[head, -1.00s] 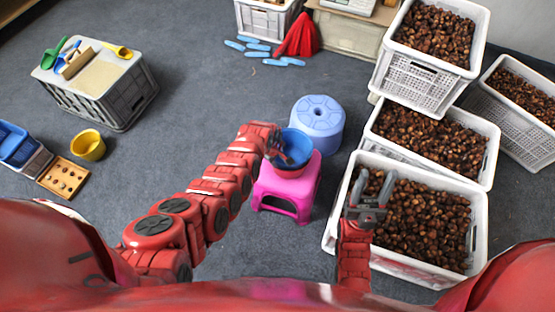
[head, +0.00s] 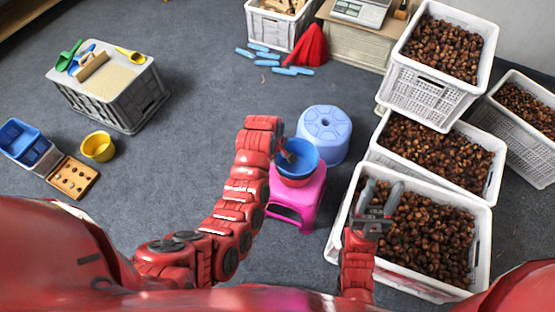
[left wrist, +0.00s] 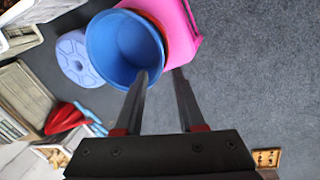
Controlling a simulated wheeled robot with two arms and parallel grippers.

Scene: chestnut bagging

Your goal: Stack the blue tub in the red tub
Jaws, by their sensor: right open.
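The blue tub (head: 304,156) sits in the red tub (head: 296,182), with only a thin band of red showing below it. Both stand on the pink stool (head: 304,201). My left gripper (head: 290,157) is at the left rim of the blue tub. In the left wrist view, the fingers of my left gripper (left wrist: 161,74) are apart, one over the inside of the blue tub (left wrist: 122,46) and one outside its rim. A strip of the red tub (left wrist: 167,32) shows beside it. My right gripper (head: 382,188) is open and empty above the front chestnut crate.
A light blue stool (head: 324,134) stands behind the pink one. White crates of chestnuts (head: 340,226) fill the right side. A grey crate with tools (head: 112,105), a yellow tub (head: 98,147) and a wooden tray (head: 72,177) are at left. Floor between is clear.

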